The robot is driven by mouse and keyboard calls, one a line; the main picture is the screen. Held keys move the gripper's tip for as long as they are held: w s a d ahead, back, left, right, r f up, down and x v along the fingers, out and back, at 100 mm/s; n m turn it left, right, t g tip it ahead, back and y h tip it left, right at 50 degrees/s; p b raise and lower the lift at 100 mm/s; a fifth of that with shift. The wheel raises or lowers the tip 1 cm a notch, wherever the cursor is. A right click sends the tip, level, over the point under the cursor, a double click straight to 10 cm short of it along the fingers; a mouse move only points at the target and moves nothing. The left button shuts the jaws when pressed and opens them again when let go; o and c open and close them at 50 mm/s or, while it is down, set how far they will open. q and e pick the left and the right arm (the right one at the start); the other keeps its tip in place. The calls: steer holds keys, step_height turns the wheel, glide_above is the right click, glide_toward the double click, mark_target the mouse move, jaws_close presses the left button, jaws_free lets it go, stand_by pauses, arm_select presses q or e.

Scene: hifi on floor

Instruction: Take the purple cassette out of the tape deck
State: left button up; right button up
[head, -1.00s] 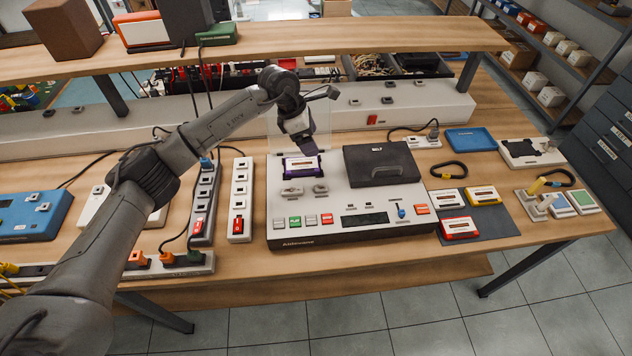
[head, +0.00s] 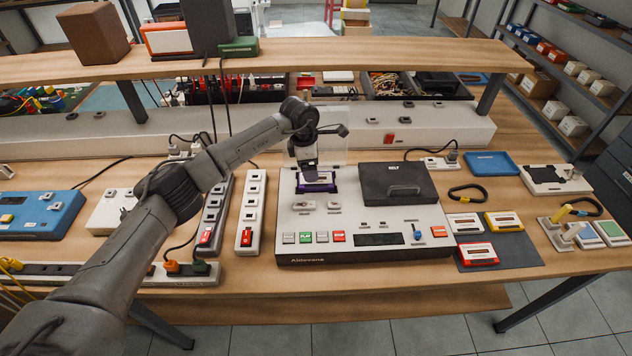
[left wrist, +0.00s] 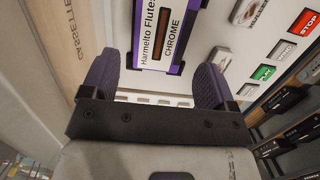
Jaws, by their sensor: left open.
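The purple cassette (head: 317,187) with a white label lies in the open well of the white tape deck (head: 345,252). It also shows in the left wrist view (left wrist: 162,30), label up, reading "Harmelto Flutes CHROME". The deck's clear lid (head: 335,147) stands raised behind it. My left gripper (head: 307,174) is over the cassette and hides part of it in the head view. In the left wrist view its two purple fingers (left wrist: 155,82) are apart, one towards each side of the cassette, with visible gaps; I see no grip. My right gripper is not in view.
A dark box (head: 397,183) sits on the deck's right half. Two power strips (head: 250,210) stand left of the deck. Several cassettes lie on a dark mat (head: 512,252) to the right. A wooden shelf (head: 380,55) spans the back above the table.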

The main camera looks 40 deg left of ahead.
arm_select(q)
steer(key=shift+w+d+f+b, duration=0.1)
steer(key=shift+d+f+b, duration=0.1)
steer(key=shift+f, duration=0.65)
steer(key=shift+w+d+f+b, duration=0.15)
steer(key=shift+f, duration=0.7)
steer(key=shift+w+d+f+b, duration=0.1)
steer(key=shift+d+f+b, duration=0.1)
steer(key=shift+f, duration=0.65)
